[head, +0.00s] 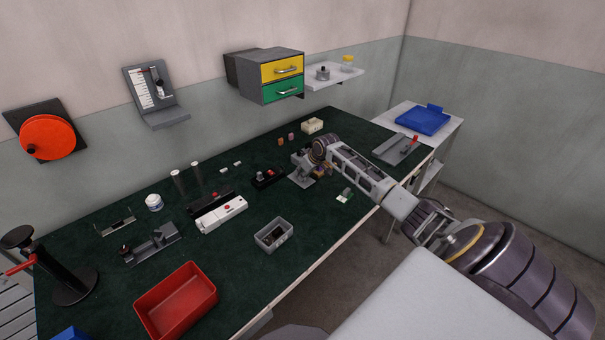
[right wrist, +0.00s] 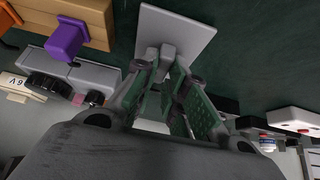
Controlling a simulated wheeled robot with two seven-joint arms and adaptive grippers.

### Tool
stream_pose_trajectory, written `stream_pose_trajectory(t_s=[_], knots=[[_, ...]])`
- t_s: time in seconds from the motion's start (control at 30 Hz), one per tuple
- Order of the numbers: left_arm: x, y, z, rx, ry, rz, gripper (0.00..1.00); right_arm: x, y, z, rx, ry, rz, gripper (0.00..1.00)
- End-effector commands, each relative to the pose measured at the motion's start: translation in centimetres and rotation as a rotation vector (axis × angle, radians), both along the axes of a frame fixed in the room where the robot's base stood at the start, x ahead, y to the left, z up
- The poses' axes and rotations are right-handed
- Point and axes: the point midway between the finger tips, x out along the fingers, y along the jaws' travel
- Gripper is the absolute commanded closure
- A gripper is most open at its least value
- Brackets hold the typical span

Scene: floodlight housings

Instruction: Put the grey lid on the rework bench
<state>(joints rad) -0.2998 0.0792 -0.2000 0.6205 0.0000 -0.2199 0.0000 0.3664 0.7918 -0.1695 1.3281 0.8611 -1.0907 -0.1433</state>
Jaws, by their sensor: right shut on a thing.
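My right gripper (head: 304,168) is over the back right part of the green work table. In the right wrist view its fingers (right wrist: 172,95) are closed on the upright grip of the grey lid (right wrist: 178,27), a flat square plate. The lid also shows in the head view (head: 301,181), partly hidden by the gripper. I cannot tell whether it touches the table. A separate pale side bench (head: 447,138) stands beyond the table's right end; no label shows whether it is the rework bench. My left gripper is not in view.
A blue tray (head: 422,120) lies on the side bench. A grey fixture with a red knob (head: 400,147) stands at the table's right end.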

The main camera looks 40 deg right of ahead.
Motion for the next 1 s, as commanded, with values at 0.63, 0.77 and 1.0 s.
stream_pose_trajectory(t_s=[0.63, 0.77, 1.0], knots=[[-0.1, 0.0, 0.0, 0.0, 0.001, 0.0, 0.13, 0.0, 0.0, 0.0, 0.0, 0.0, 0.0, 0.65], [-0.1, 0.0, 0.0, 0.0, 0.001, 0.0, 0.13, -0.2, 0.0, 0.4, -0.001, 0.0, 0.001, 0.65], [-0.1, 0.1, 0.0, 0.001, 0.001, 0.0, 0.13, -1.2, -0.1, 1.9, -0.001, 0.0, 0.0, 0.65]])
